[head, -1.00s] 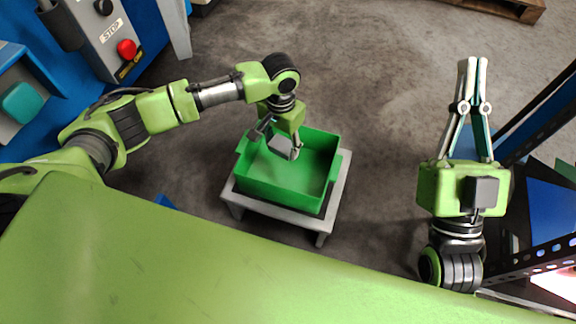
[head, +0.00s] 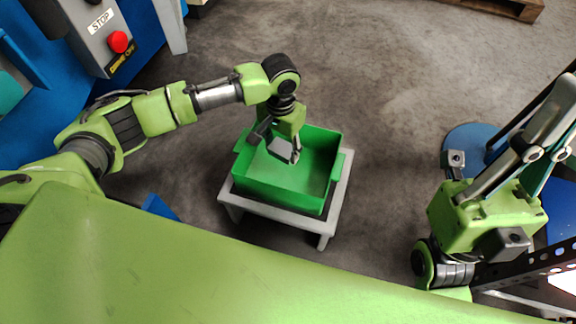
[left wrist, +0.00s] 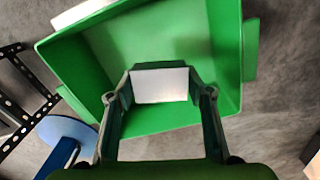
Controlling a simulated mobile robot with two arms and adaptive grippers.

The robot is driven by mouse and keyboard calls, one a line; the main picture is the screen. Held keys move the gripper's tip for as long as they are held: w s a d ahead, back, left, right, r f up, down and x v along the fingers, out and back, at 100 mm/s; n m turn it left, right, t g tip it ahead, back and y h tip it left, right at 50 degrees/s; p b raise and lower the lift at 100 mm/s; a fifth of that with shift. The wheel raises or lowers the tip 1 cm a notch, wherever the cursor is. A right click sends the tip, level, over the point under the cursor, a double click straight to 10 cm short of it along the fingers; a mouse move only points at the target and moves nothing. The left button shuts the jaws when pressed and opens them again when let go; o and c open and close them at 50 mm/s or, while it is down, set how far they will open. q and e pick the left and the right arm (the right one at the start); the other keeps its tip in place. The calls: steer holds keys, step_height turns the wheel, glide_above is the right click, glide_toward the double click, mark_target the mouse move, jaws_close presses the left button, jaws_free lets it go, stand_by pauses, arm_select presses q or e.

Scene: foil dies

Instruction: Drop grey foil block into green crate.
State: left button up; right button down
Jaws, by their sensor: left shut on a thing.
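My left gripper (head: 284,150) points down over the green crate (head: 327,190) and is shut on the grey foil block (head: 282,150). In the left wrist view the block (left wrist: 160,86) sits between the two fingers, with the crate (left wrist: 228,60) below and around it. The block is within the crate's outline; its height above the crate floor is hard to tell. My right gripper (head: 564,100) is empty at the right edge, well away from the crate, with its fingers close together and pointing up and right.
The crate stands on a low grey stand (head: 236,203). A grey control box with a red button (head: 119,42) is at the upper left. A blue disc (head: 462,140) and a dark perforated frame (head: 520,268) are at the right. The floor between is clear.

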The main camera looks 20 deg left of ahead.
stand_by(0.3)
arm_select(q)
steer(key=o, duration=0.9)
steer(key=shift+c, duration=0.2)
step_height(320, 180, up, 12)
